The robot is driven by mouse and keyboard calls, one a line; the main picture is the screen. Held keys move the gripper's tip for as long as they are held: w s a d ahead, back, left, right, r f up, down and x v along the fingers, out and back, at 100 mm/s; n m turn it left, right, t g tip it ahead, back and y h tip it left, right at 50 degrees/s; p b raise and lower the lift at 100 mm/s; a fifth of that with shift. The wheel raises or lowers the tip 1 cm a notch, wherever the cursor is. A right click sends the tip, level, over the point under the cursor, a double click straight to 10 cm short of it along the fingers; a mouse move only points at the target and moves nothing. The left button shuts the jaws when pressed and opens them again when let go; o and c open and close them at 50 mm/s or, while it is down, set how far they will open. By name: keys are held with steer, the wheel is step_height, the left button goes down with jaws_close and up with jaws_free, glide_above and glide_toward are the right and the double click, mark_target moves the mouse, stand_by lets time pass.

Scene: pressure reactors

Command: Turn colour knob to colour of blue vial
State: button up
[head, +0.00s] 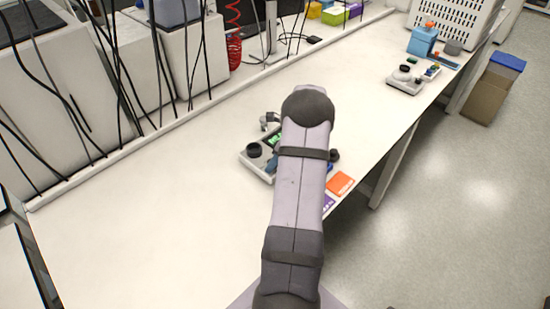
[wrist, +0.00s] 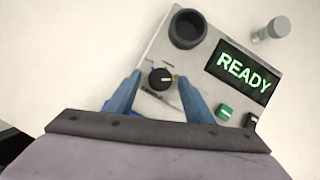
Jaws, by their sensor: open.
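The colour knob (wrist: 160,79) is a round black dial with a light pointer mark, on the pale panel of a reactor unit (wrist: 150,48). In the wrist view, my gripper (wrist: 159,82) is open, its two blue fingers on either side of the knob. I cannot tell whether they touch it. The unit also shows in the head view (head: 250,166), where my arm hides much of it. A clear vial-like cylinder (wrist: 271,29) stands beside the unit's screen and looks colourless. No blue vial can be made out for certain.
The unit has a black round socket (wrist: 187,29), a screen (wrist: 242,70) reading READY, and a green button (wrist: 224,112). An orange card (head: 340,183) lies at the bench edge. A second unit (head: 405,80) stands farther back. The bench's left part is clear.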

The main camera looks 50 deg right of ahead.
steer(key=c, duration=1)
steer(key=shift+c, duration=0.2)
steer(key=shift+d+n, duration=0.1)
steer(key=shift+n, duration=0.3)
steer(key=n+y, duration=0.1)
steer(key=n, duration=0.1)
steer(key=n+g+y+b, duration=0.1)
steer(key=n, duration=0.2)
steer(key=shift+w+d+f+n+g, duration=0.1)
steer(key=shift+w+d+n+g, duration=0.1)
steer(key=shift+n+g, duration=0.1)
steer(key=shift+w+n+g+y+b, duration=0.1)
steer(key=shift+n+g+y+b, duration=0.25)
steer(key=shift+n, duration=0.95)
steer(key=shift+w+n+g+y+b, duration=0.15)
steer(key=shift+n+g, duration=0.4)
steer(key=shift+n, duration=0.75)
steer(key=o, duration=1)
steer(key=shift+s, duration=0.1)
